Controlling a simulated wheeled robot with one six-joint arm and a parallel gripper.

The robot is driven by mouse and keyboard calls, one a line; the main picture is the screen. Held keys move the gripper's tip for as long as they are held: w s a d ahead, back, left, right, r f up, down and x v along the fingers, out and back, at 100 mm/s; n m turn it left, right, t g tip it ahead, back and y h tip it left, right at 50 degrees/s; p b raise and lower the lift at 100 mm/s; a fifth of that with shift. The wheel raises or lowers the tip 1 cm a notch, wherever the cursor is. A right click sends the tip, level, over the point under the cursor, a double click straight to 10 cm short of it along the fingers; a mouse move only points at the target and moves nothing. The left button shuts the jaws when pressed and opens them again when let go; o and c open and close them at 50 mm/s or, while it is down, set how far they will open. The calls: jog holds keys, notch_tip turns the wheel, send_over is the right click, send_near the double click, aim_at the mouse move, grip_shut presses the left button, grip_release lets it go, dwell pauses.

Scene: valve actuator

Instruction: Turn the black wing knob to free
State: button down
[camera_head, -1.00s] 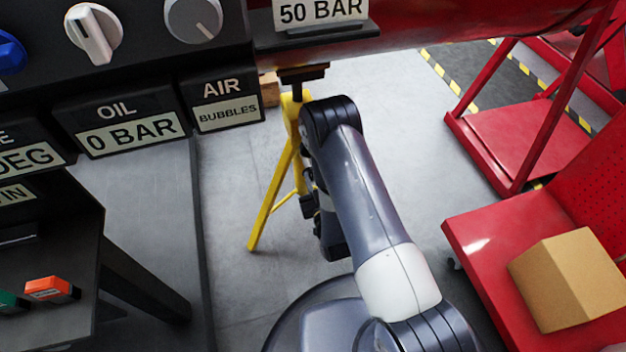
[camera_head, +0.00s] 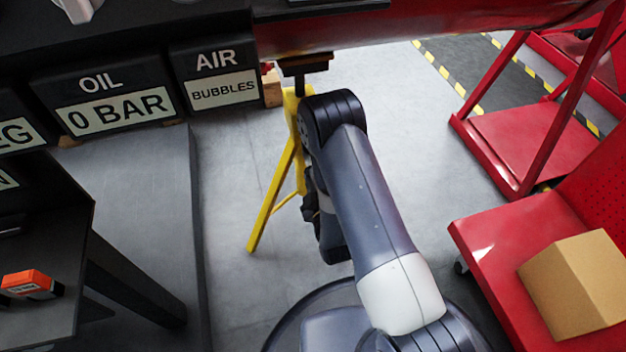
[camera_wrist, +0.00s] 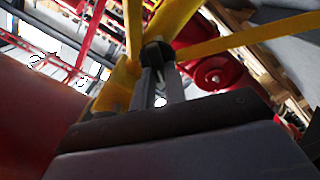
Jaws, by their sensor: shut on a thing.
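The black wing knob (camera_wrist: 156,50) shows in the wrist view, dark and small, where the yellow legs of a stand meet. My gripper (camera_wrist: 159,72) has its two grey fingers closed at the knob, one on each side. The fingers cover part of the knob, so its turn angle is not clear. In the head view the yellow stand (camera_head: 272,195) stands on the floor beside my arm. My arm hides the knob there, and my fingertips cannot be made out.
A dark panel with an oil sign (camera_head: 118,110) and an air sign (camera_head: 223,90) is at the upper left. A red pipe (camera_head: 440,25) crosses the top. A red cart (camera_head: 500,235) with a cardboard box (camera_head: 575,285) stands at the right. Grey floor lies between.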

jog(key=shift+a+n, duration=0.1)
jog(key=shift+n, duration=0.9)
jog(key=c, duration=1.4)
grip_release()
jog(key=shift+c, duration=0.2)
jog(key=shift+f, duration=0.1)
